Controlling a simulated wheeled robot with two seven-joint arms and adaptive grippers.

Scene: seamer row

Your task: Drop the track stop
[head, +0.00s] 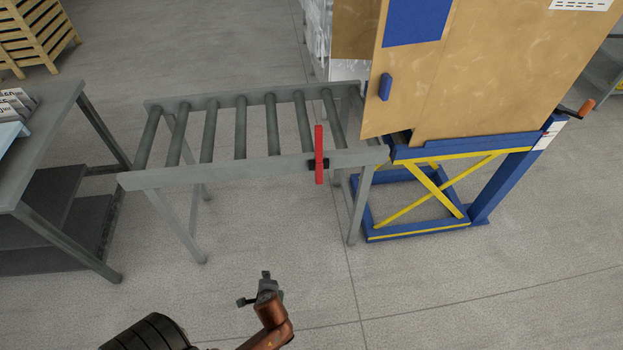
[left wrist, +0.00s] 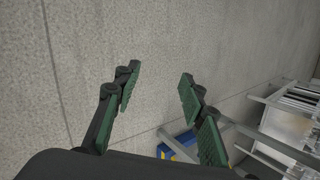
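The track stop is a red bar (head: 319,140) standing upright at the right end of the roller track's near rail. It crosses the rail at a black mount (head: 312,165) and reaches above and below it. The grey roller track (head: 220,170) stands on legs. My left gripper (head: 254,287) is in front of the track, low in the head view, well apart from the red bar. In the left wrist view the left gripper (left wrist: 158,90) has its green-padded fingers spread, with nothing between them. The red bar does not show there. My right gripper is not in view.
A blue and yellow stand (head: 430,200) with a tan panelled machine (head: 480,70) adjoins the track's right end. A grey table (head: 50,130) stands at the left, wooden pallets (head: 35,35) behind it. The floor before the track is clear.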

